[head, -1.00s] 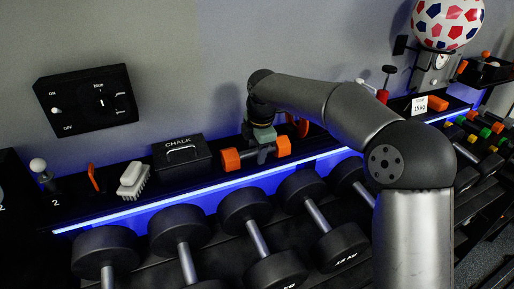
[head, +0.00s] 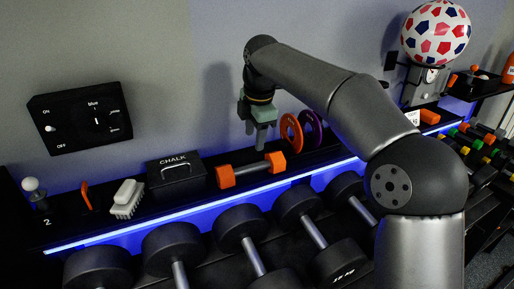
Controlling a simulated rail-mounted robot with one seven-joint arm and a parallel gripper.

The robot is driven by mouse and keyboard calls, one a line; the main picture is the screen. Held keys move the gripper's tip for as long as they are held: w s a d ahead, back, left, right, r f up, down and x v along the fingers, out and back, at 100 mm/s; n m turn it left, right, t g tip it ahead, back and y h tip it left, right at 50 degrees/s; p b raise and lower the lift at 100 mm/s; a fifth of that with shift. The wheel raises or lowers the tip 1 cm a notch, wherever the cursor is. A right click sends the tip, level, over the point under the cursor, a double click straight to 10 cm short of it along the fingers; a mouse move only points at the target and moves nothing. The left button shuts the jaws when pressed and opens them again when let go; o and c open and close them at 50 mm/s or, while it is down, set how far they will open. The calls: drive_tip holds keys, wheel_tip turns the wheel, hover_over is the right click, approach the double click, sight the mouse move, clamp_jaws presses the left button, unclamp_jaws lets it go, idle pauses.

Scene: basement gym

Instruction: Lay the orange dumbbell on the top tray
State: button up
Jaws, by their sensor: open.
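The orange dumbbell (head: 225,176) has orange hex ends and a grey handle. It lies on the long black top tray (head: 136,222), between the chalk box and the orange disc. My gripper (head: 261,146) points down just above and behind the dumbbell's handle. It is empty and looks clear of the dumbbell.
The black chalk box (head: 175,177) stands left of the dumbbell, with a white brush (head: 127,198) beyond it. An orange disc (head: 291,133) and a purple disc (head: 313,128) stand close on the right. Large black dumbbells (head: 240,230) fill the rack below the blue light strip.

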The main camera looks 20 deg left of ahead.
drive_tip(key=s+d+f+m+h, duration=0.1)
drive_tip(key=s+d+f+m, duration=0.2)
drive_tip(key=s+d+m, duration=0.35)
drive_tip(key=s+d+f+m+h, duration=0.1)
drive_tip(key=s+d+f+m, duration=0.25)
drive_tip(key=d, duration=0.55)
drive_tip(key=s+d+f+m, duration=0.2)
drive_tip(key=s+d+m, duration=0.35)
drive_tip(key=d, duration=0.25)
drive_tip(key=s+d+f+m, duration=0.4)
drive_tip(key=s+m, duration=0.1)
drive_tip(key=s, duration=0.2)
drive_tip(key=s+d+f+m+g, duration=0.1)
drive_tip(key=s+d+f+m, duration=0.3)
drive_tip(key=s, duration=0.3)
drive_tip(key=shift+d+f+m+y, duration=0.3)
drive_tip(key=shift+f+m, duration=0.2)
drive_tip(key=shift+m, duration=0.25)
drive_tip(key=shift+w, duration=0.1)
